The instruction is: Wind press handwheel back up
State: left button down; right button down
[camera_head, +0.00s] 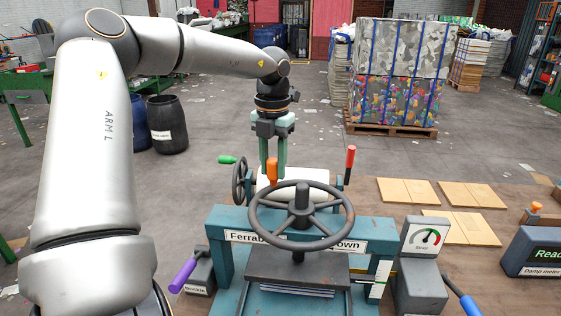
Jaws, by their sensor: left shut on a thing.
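The press handwheel (335,233) is a dark spoked wheel lying flat on top of the teal press (222,240) in the middle foreground. An orange upright handle (272,172) stands on the wheel's far rim, left of the centre hub. My left gripper (273,165) reaches down from above and is shut on the orange handle, with its pale green fingers on either side. Below the wheel, a dark flat plate (298,266) sits over a thin stack of sheets (297,290). My right gripper is not in view.
A white roller (318,178) with a smaller handwheel (240,181) stands behind. A red-handled lever (350,160) rises behind right. A purple-handled box (199,272) is left, and a dial gauge (427,238) right. Tan boards (407,191) lie on the bench.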

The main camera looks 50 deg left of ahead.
pick_arm(q)
jog(key=shift+s+n, duration=1.05)
jog(key=shift+n, duration=0.05)
jog(key=c, duration=0.5)
grip_release()
jog(key=shift+r, duration=0.1)
notch_tip(320, 180, up, 12)
jog(key=shift+d+r, duration=0.1)
jog(key=shift+r, duration=0.05)
